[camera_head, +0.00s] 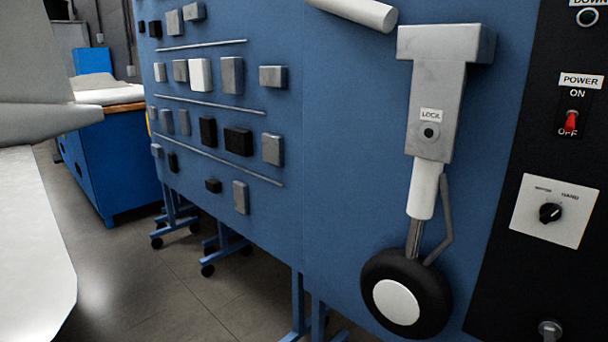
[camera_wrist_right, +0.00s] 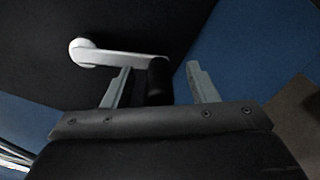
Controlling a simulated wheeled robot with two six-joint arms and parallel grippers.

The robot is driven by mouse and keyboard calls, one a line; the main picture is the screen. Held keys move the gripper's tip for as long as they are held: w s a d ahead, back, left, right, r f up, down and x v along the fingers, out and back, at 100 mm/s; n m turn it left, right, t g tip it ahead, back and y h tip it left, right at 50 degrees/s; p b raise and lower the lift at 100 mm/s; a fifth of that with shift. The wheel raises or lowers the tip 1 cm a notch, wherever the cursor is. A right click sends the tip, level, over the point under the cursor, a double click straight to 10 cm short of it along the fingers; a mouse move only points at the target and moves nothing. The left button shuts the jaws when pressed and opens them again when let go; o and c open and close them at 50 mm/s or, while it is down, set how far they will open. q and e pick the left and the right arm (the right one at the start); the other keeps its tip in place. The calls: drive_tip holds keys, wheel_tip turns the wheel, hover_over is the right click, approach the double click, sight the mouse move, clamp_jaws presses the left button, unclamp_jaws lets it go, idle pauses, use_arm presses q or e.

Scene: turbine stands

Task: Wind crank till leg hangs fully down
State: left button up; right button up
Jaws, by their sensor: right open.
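The grey and white leg (camera_head: 432,120) is mounted on the blue panel and points downward. Its wheel (camera_head: 397,300) is at the bottom, and a LOCK label is on its upper part. The crank (camera_wrist_right: 120,54) shows in the right wrist view as a pale arm with a black handle (camera_wrist_right: 158,80). In the head view only a metal end piece, probably of the crank (camera_head: 549,330), shows at the bottom edge. My right gripper (camera_wrist_right: 159,68) is open, with the black handle between its fingers, closer to the left finger. I cannot tell whether they touch. My left gripper is not in view.
A black control strip (camera_head: 530,130) at the right carries a red POWER switch (camera_head: 571,122) and a selector knob (camera_head: 550,213). A blue board (camera_head: 225,130) with several blocks stands on wheeled legs to the left. A blue cabinet (camera_head: 110,160) is farther back. Grey floor lies between.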

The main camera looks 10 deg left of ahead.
drive_tip(key=shift+o, duration=0.2)
drive_tip(key=shift+s, duration=0.1)
drive_tip(key=v, duration=0.7)
idle(0.4)
drive_tip(key=s+a+f+m+g+y+p, duration=0.1)
drive_tip(key=s+f+m+g+y+p, duration=0.4)
drive_tip(key=f, duration=0.9)
drive_tip(key=s+a+f+m+g+y, duration=0.1)
drive_tip(key=s+f+m+g, duration=0.15)
drive_tip(key=s+f, duration=0.75)
drive_tip(key=s+f+m+g+p, duration=0.1)
drive_tip(key=s+f+m+g, duration=0.1)
drive_tip(key=s, duration=0.6)
drive_tip(key=s+a+f+m+g+y+p, duration=0.1)
drive_tip(key=s+f+m+g+p, duration=0.1)
drive_tip(key=s+f+m, duration=0.3)
drive_tip(key=s+a+f+m+g+y+p, duration=0.1)
drive_tip(key=s+f+m+g, duration=0.1)
drive_tip(key=s+f+m, duration=0.2)
drive_tip(key=s+f, duration=0.3)
drive_tip(key=s, duration=0.5)
drive_tip(key=shift+s+f+g, duration=0.2)
drive_tip(key=shift+s+g, duration=0.05)
drive_tip(key=shift+g, duration=0.1)
